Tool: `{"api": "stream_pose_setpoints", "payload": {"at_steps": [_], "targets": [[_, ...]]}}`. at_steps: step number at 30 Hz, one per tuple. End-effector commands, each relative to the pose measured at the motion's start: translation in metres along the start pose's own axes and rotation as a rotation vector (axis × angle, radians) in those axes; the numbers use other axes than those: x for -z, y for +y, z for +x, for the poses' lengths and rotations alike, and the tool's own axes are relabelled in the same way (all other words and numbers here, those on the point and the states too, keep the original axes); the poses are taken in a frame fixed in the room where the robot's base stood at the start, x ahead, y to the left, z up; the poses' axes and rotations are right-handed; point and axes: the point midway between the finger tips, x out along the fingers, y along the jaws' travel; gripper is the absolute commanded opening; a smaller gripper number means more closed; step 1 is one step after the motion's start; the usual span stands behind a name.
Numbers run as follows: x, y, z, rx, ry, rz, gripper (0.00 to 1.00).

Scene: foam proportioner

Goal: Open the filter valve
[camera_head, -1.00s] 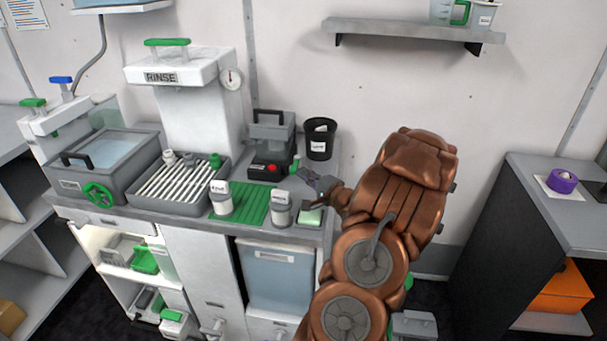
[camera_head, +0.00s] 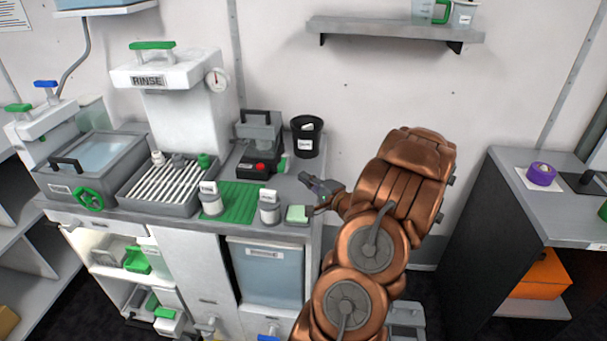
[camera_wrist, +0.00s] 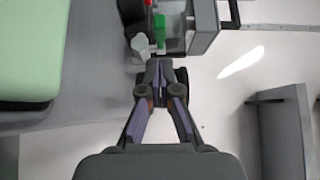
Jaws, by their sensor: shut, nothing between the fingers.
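No valve in view carries a readable filter label, so I cannot tell which one is the filter valve. A green handwheel (camera_head: 89,199) sits on the front of the grey water tank (camera_head: 60,183) at the left. Green-handled (camera_head: 18,107) and blue-handled (camera_head: 46,84) fittings stand on the white unit behind it. My gripper (camera_head: 306,180) is over the right end of the counter, far right of the handwheel. In the wrist view, my gripper (camera_wrist: 160,75) has its fingertips together and is empty.
A dark machine with a red button (camera_head: 261,167), a black cup (camera_head: 306,137), labelled containers (camera_head: 270,208) and a pale green block (camera_head: 297,213) crowd the counter's right end. A dark cabinet (camera_head: 500,235) stands at right. A wall shelf (camera_head: 395,30) hangs above.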

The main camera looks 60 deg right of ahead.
Motion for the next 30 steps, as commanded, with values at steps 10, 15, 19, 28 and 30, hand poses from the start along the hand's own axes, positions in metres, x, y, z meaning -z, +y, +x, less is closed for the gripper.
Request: {"api": "stream_pose_setpoints", "payload": {"at_steps": [10,15,19,28,30], "targets": [[-0.029,0.001,-0.043,0.001,0.003,-0.002,0.0],[-0.04,0.002,-0.057,-0.001,0.002,0.001,0.0],[-0.044,0.001,-0.062,0.0,0.001,0.001,0.0],[-0.045,0.0,-0.062,0.001,-0.001,-0.001,0.0],[-0.046,0.0,-0.061,0.001,-0.003,-0.001,0.0]]}}
